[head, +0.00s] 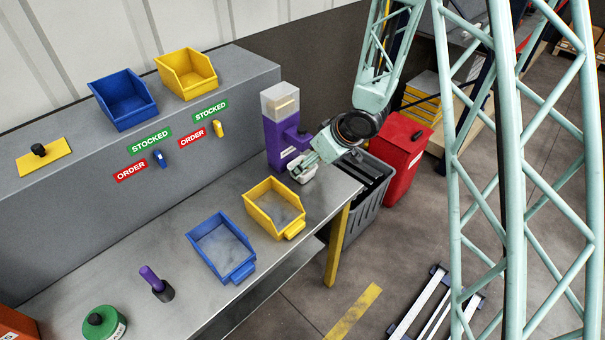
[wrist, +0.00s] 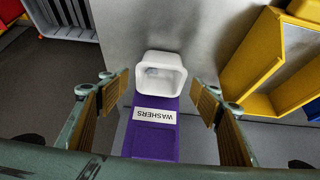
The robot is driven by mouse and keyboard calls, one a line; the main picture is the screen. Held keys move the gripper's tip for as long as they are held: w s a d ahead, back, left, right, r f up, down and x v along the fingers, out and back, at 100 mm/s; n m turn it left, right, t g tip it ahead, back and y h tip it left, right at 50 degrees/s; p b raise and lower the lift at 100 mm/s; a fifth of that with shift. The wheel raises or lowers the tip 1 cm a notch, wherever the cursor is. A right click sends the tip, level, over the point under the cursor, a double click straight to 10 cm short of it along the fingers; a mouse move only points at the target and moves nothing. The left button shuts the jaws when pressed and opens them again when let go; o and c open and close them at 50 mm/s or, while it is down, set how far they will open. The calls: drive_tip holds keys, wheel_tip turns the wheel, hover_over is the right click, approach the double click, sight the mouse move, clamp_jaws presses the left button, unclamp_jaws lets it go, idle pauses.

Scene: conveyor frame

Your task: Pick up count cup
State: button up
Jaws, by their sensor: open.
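The count cup (wrist: 160,62) is a small white squarish cup, open at the top, with something grey inside too small to make out. It sits in front of a purple washers dispenser (wrist: 150,145) on the grey bench. My gripper (wrist: 162,88) is open, with one finger on each side of the cup's line and clear gaps to both. In the head view my gripper (head: 304,163) is at the dispenser's front near the bench's right end. The white cup (head: 303,174) shows there partly hidden by the fingers.
A yellow bin (head: 262,222) and a blue bin (head: 207,260) stand on the bench near the cup. The yellow bin (wrist: 235,95) is close to the right finger in the wrist view. A grey crate (head: 352,215) and red cabinet (head: 405,170) stand beyond the bench end.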

drive_tip(key=shift+f, duration=0.1)
idle(0.3)
drive_tip(key=shift+b+x, duration=0.7)
drive_tip(key=shift+x, duration=1.85)
drive_tip(key=c, duration=1)
